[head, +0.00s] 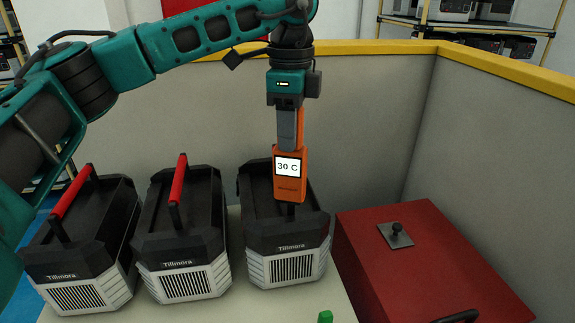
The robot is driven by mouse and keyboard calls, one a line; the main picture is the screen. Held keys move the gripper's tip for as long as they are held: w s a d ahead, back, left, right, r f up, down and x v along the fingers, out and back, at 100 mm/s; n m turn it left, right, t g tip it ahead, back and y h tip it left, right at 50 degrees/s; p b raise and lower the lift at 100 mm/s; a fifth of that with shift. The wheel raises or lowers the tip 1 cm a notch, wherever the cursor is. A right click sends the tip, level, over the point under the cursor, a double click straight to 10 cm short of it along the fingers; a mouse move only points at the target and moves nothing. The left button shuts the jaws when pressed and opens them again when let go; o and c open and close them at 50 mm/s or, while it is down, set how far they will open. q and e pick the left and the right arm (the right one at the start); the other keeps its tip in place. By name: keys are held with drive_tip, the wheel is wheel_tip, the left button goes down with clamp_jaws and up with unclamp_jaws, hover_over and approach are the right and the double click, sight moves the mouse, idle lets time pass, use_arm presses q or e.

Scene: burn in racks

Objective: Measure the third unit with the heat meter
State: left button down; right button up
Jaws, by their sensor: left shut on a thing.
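My left gripper (290,125) is shut on the orange heat meter (289,194), which hangs upright below it. The meter's white display reads "30 C". Its lower tip is in front of or over the top of the rightmost unit (290,240); I cannot tell whether they touch. That unit is a black and white Tillmora box, and any handle on it is hidden behind the meter. The middle unit (181,245) and the left unit (80,262) stand beside it, each with a red handle. My right gripper is not in view.
The units stand on a pale table top (245,305). A red box (430,265) with a black knob (395,236) stands at the right. A small green object (325,317) is at the front edge. A grey wall (370,120) with a yellow top edge stands behind.

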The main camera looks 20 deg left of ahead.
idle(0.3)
use_arm(q)
drive_tip(key=shift+r, duration=5.05)
